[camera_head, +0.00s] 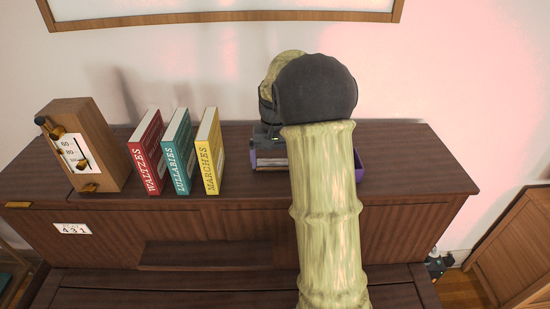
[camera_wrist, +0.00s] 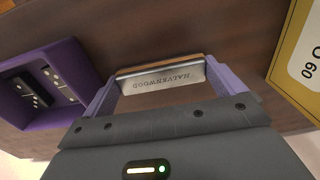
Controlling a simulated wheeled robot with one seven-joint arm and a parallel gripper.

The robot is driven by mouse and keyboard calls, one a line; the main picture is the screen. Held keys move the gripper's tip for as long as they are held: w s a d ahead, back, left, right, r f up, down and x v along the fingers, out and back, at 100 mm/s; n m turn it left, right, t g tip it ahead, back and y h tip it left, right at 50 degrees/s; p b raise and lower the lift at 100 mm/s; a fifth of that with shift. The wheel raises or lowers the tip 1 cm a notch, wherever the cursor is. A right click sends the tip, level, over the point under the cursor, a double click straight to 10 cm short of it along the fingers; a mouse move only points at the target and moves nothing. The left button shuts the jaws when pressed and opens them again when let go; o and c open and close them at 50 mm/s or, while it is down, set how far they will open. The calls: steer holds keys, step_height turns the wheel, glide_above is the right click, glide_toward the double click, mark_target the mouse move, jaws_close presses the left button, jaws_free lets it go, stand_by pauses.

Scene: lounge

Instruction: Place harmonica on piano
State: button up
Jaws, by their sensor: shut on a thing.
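The harmonica (camera_wrist: 162,77), silver with lettering and a brown edge, lies across between my gripper's two purple fingers in the wrist view. My gripper (camera_wrist: 164,73) is shut on its two ends. The dark wooden piano (camera_head: 235,190) has a flat top, and my gripper (camera_head: 270,154) is over that top, right of the yellow book, in the head view. The harmonica is low over the piano top (camera_wrist: 190,30); I cannot tell whether it touches. My arm hides part of the piano top in the head view.
A purple tray (camera_wrist: 72,58) with dominoes is close beside my gripper; my arm mostly hides it in the head view (camera_head: 358,166). Red (camera_head: 146,153), teal (camera_head: 178,152) and yellow (camera_head: 210,152) books stand left, beside a wooden metronome (camera_head: 92,140). The right end of the top is clear.

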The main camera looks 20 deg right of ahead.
mark_target(275, 162)
steer(key=shift+f, duration=0.15)
steer(key=o, duration=0.6)
steer(key=shift+o, duration=0.2)
step_height(275, 162, up, 12)
steer(key=b, duration=0.2)
